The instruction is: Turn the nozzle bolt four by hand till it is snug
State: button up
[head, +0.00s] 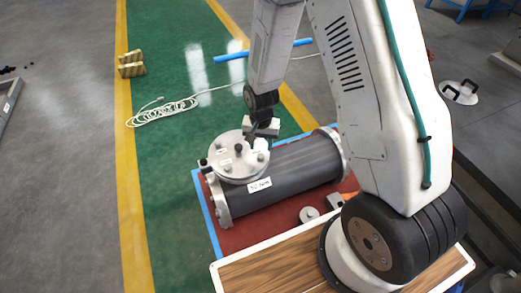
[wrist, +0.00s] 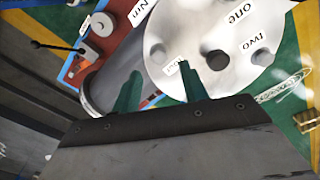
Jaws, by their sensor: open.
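The dark shell (head: 300,165) lies on its side with pale end flanges. A round pale nozzle cover (head: 232,170) sits on top of it near its left end; it fills the upper middle of the wrist view (wrist: 225,75). Labels "one" and "two" read there; a third label (wrist: 171,68) is partly hidden by a finger and unreadable. Pale bolt spots and a dark round spot (wrist: 215,62) show on the cover. I cannot tell which is bolt four. My gripper (wrist: 160,68) is open over the cover's edge, its green fingers apart with nothing seen between them.
The shell rests on a red mat (head: 230,238) with blue edging. A small round part (head: 309,214) lies on the mat. A coiled cable (head: 160,113), golden blocks (head: 131,65) and a blue bar (head: 262,50) lie on the floor.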

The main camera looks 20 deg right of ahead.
aim_at(261, 156)
jog(key=shift+r, duration=1.7)
jog(key=s+d+r+n, duration=0.1)
jog(key=s+r+n, duration=0.2)
jog(key=s+r, duration=0.9)
jog(key=s+d+r+n+t, duration=0.1)
jog(key=s+d+r+n, duration=0.1)
jog(key=s+r, duration=1.1)
jog(key=shift+s+d+r+n, duration=0.25)
jog(key=shift+r+n, duration=0.35)
jog(key=shift+r, duration=3.7)
